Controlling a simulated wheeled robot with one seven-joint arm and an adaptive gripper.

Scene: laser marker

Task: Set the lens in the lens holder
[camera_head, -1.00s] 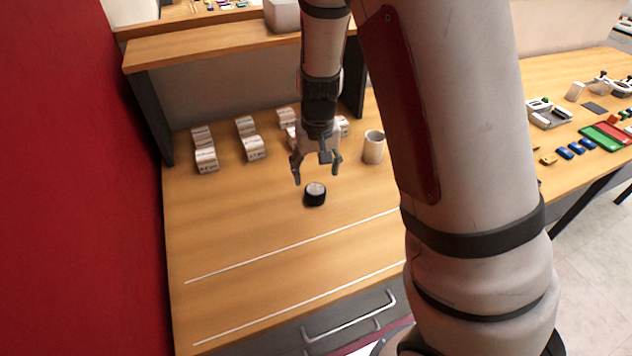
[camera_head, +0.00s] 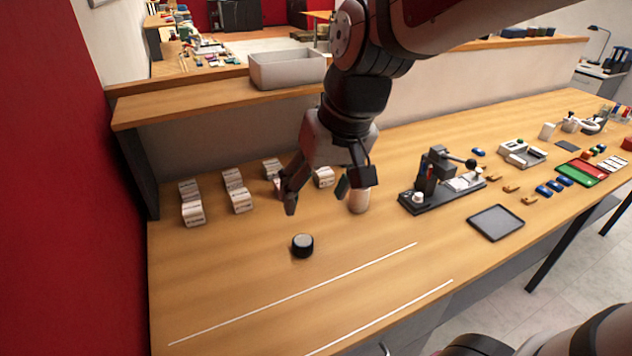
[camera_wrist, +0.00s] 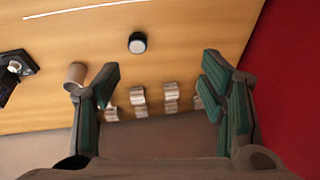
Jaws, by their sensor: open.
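A short black cylinder with a grey top (camera_head: 302,245), perhaps the lens, stands on the wooden table left of centre. It also shows in the wrist view (camera_wrist: 137,43), ahead of the fingers. My gripper (camera_head: 316,197) is open and empty, held above the table, higher in the picture than the cylinder and apart from it. Both green-lined fingers show in the wrist view (camera_wrist: 160,72). A black-based device with a post and a ball-ended lever (camera_head: 440,185) stands to the right. I cannot tell which part is the lens holder.
Several white labelled blocks (camera_head: 238,190) stand at the back left. A beige cup (camera_head: 359,200) is partly behind my gripper. A grey tray (camera_head: 496,222) and small blue parts lie to the right. A red wall (camera_head: 60,200) bounds the left.

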